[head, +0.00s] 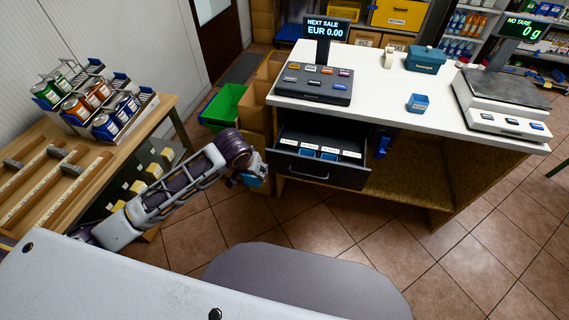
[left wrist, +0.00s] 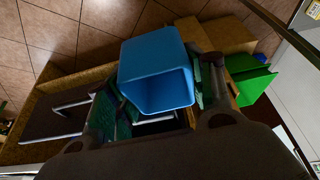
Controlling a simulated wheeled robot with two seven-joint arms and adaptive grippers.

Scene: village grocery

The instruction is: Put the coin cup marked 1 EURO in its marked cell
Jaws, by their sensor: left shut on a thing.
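My left gripper (head: 254,172) is shut on a blue cup (left wrist: 155,75), just left of the open till drawer. The cup's open end shows in the left wrist view and looks empty; no marking on it is readable. In the head view the cup (head: 255,181) is partly hidden by the gripper. The dark drawer (head: 318,175) is pulled out under the counter. It has a row of small white labels at its back, too small to read, with blue cups (head: 328,156) in front of some of them. Another blue cup (head: 418,102) stands on the counter. My right gripper is not in view.
The white counter (head: 400,95) carries a cash register (head: 313,83), a teal box (head: 426,59) and a scale (head: 503,98). A green bin (head: 222,104) and cardboard boxes stand left of the counter. A wooden table with a can rack is at the left. The tiled floor in front is clear.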

